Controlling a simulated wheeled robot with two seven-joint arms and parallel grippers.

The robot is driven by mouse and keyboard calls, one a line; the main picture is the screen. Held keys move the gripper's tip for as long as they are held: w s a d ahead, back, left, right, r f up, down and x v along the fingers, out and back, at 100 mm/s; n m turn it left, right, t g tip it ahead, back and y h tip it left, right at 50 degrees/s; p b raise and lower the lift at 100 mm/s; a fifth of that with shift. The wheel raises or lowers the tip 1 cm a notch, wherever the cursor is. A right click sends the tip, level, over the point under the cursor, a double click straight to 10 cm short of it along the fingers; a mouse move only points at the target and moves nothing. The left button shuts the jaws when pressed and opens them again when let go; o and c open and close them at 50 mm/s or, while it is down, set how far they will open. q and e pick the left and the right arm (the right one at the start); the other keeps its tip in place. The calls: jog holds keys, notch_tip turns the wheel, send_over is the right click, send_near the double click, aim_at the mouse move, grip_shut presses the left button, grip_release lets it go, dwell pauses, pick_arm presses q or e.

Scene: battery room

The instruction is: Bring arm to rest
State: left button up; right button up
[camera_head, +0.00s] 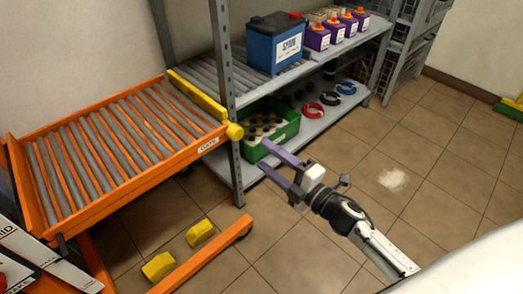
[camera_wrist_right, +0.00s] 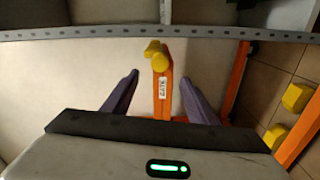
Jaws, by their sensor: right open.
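My right gripper (camera_head: 263,155) is open and empty, with its two purple fingers apart. Its arm comes in from the lower right, and the fingers point left toward the shelf post and the green crate (camera_head: 290,131). In the right wrist view the open fingers (camera_wrist_right: 160,80) stand on either side of an orange bar with a yellow end (camera_wrist_right: 159,60), which looks farther off than the fingertips. I cannot tell the exact gap to the shelf or crate. My left gripper is not in view.
An orange roller cart (camera_head: 88,207) stands at the left. A grey shelf (camera_head: 238,183) carries a blue battery (camera_head: 276,43) and purple containers (camera_head: 317,38) above, rings (camera_head: 330,98) below. Yellow blocks (camera_head: 200,232) sit low by the cart. Tiled floor (camera_head: 445,150) on the right is mostly clear.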

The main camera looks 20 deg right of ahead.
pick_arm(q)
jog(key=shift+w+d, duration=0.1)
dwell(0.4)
pick_arm(e)
jog(key=s+d+f+m+g+h, duration=0.45)
jog(key=s+m+h, duration=0.4)
jog(key=m, duration=0.45)
jog(key=s+a+f+m+g+y, duration=0.1)
jog(key=s+a+m+g, duration=0.25)
jog(key=s, duration=0.65)
jog(key=s+a+f+m+g+y, duration=0.1)
jog(key=s+a+m+g+y, duration=0.1)
jog(key=s+g, duration=0.5)
jog(key=w+a+f+t+y, duration=0.3)
jog(key=a+f+t, duration=0.1)
jog(key=a+t, duration=0.35)
pick_arm(q)
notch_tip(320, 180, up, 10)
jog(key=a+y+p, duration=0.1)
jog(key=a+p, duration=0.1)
jog(key=p, duration=1.5)
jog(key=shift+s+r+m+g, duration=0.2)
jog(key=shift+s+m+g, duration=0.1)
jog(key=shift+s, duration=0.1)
pick_arm(e)
notch_tip(320, 180, up, 11)
jog(key=d+h, duration=0.1)
jog(key=shift+s+d+g, duration=0.35)
jog(key=shift+s+g, duration=0.1)
